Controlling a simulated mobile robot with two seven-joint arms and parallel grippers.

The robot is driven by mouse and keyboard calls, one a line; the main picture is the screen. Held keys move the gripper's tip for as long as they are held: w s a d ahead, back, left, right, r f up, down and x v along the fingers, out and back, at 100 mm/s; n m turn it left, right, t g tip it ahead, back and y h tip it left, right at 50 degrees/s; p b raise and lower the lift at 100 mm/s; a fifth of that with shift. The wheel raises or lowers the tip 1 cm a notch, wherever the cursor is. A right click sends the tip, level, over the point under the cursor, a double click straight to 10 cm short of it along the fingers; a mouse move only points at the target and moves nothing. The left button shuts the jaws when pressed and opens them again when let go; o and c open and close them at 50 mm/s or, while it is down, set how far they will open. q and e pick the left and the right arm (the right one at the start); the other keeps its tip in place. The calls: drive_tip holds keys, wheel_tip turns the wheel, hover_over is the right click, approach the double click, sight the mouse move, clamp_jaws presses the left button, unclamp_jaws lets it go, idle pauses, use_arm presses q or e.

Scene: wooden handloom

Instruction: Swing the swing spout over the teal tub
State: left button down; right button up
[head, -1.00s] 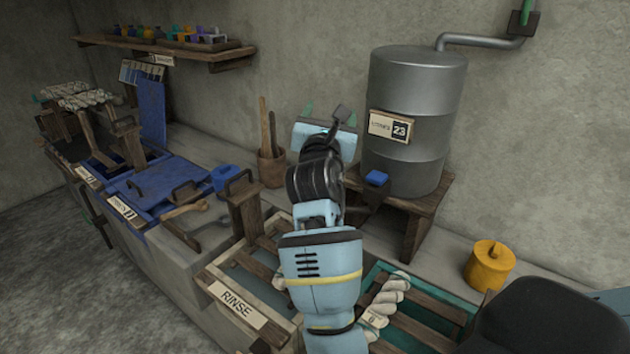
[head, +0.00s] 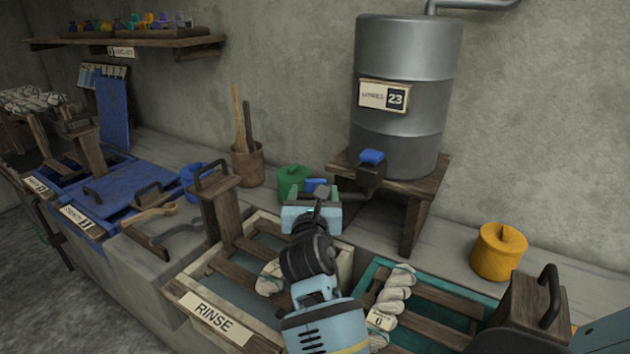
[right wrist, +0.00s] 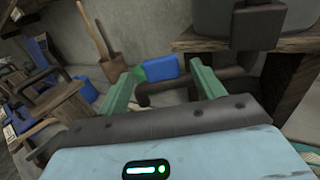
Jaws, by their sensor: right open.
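The grey drum's dark swing spout (head: 350,192) reaches left from under the blue-topped tap. It ends near a blue block (head: 316,184), which also shows in the right wrist view (right wrist: 160,66). My right gripper (head: 314,194) is open and empty at the spout's left end. In the right wrist view, its two green fingers (right wrist: 163,76) stand either side of the blue block and part of the dark spout (right wrist: 190,88). I cannot tell whether they touch. The teal tub (head: 362,283) lies in front of the drum, right of the RINSE tub. My left gripper is out of view.
The drum (head: 408,95) stands on a wooden stand (head: 425,190). Left of it are a green pot (head: 291,178) and a stick holder (head: 247,165).

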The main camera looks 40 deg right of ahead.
sight(315, 185)
drive_tip(key=x, duration=0.5)
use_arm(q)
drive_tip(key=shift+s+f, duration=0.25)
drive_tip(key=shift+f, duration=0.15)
use_arm(e)
drive_tip(key=shift+x, duration=0.9)
